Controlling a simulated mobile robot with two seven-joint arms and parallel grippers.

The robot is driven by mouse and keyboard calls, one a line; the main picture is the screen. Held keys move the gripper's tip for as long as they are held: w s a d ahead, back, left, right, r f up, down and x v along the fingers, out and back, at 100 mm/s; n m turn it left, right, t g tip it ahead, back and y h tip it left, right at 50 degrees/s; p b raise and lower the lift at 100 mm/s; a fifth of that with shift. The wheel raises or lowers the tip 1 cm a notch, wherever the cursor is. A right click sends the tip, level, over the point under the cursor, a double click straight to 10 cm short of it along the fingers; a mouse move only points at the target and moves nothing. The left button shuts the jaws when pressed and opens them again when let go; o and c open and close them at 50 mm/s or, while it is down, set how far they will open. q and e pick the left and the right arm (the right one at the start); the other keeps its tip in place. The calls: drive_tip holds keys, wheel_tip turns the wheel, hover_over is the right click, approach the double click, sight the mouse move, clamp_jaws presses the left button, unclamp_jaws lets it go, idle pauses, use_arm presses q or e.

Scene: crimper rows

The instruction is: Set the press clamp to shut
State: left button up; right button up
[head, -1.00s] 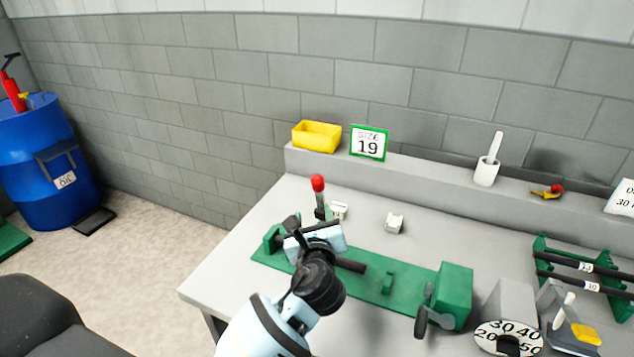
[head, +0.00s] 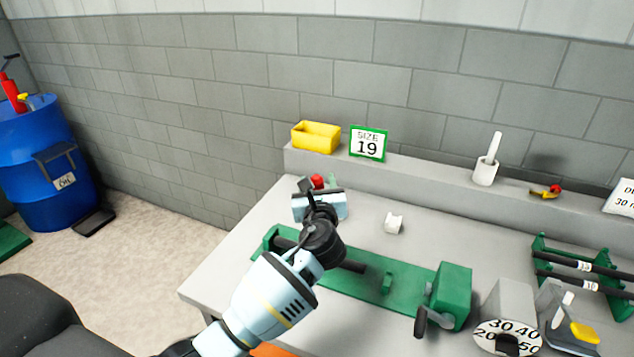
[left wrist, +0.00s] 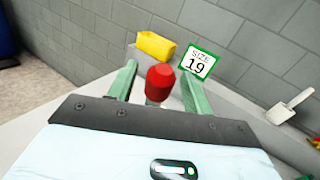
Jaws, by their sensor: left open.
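The press clamp's red-tipped lever (head: 317,181) shows just behind my left gripper (head: 318,186) in the head view. In the left wrist view the red knob (left wrist: 160,82) stands upright between the two green fingers of my left gripper (left wrist: 157,84), with a gap on each side. The gripper is open. The green press base (head: 385,281) lies along the bench, with a green block and dark crank (head: 450,294) at its right end. My arm and gripper hide the press's left part and most of the lever. The right gripper is not in view.
A raised ledge (head: 430,165) behind the bench holds a yellow bin (head: 316,137), a "SIZE 19" sign (head: 368,144) and a white cup with a handle (head: 487,170). A small white block (head: 394,223) sits behind the press. A numbered dial (head: 508,338) and a green rack (head: 590,275) stand at right.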

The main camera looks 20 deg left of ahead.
use_arm(q)
drive_tip(key=shift+w+a, duration=0.15)
drive_tip(key=shift+w, duration=0.15)
clamp_jaws()
idle(0.3)
